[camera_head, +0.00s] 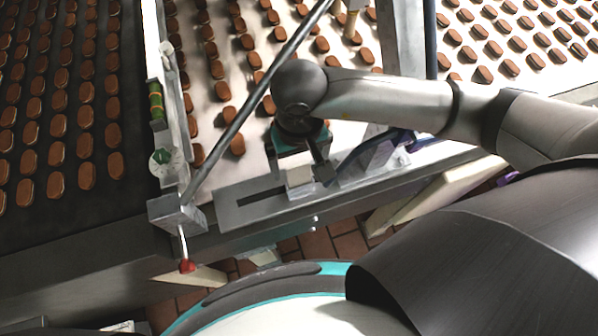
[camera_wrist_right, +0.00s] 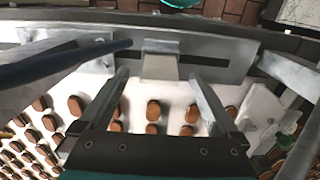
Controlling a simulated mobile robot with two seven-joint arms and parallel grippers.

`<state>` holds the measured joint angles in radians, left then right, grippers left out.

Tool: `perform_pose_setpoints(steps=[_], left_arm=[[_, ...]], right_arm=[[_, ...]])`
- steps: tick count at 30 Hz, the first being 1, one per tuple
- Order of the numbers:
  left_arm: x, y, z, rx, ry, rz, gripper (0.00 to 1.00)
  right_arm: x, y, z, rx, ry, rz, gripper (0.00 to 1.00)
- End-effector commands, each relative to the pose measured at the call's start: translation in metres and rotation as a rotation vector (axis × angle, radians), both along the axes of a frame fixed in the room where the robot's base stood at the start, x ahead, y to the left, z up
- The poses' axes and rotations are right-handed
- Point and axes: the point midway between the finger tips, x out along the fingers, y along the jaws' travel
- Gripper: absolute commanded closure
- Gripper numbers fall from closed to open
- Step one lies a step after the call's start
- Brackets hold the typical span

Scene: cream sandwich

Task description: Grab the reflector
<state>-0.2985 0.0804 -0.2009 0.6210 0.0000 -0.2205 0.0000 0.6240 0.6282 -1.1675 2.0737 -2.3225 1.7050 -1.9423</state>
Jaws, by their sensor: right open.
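A small pale block, which looks like the reflector (camera_head: 299,179), sits on a slotted metal plate (camera_head: 237,213) at the edge of the conveyor. In the right wrist view the reflector (camera_wrist_right: 159,66) shows in the middle, with a grey upper face and a paler front face. My right gripper (camera_head: 305,166) points down right at the block in the head view. In the right wrist view my right gripper (camera_wrist_right: 159,76) is open, one finger to each side of the block, with gaps on both sides. Its exact height over the block is hard to tell. My left gripper is not in view.
Brown biscuits cover the white conveyor (camera_head: 215,150) and a dark belt (camera_head: 130,185). A metal post (camera_head: 403,40) and a bracket (camera_head: 375,160) stand right of the gripper.

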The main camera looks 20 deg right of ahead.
Motion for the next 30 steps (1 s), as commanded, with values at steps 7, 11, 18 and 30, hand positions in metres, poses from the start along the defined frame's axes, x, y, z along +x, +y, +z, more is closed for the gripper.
perform_pose_setpoints(steps=[7,11,18,30], left_arm=[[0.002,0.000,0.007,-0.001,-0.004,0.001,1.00],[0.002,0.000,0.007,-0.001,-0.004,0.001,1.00],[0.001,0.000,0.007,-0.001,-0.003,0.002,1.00],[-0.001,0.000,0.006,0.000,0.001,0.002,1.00]], right_arm=[[0.000,0.000,-0.033,0.001,0.003,-0.001,0.03],[0.001,0.000,-0.038,0.000,0.001,0.001,0.03],[0.001,0.000,-0.038,0.001,0.000,0.001,0.08],[0.001,0.000,-0.038,0.001,0.000,0.000,0.53]])
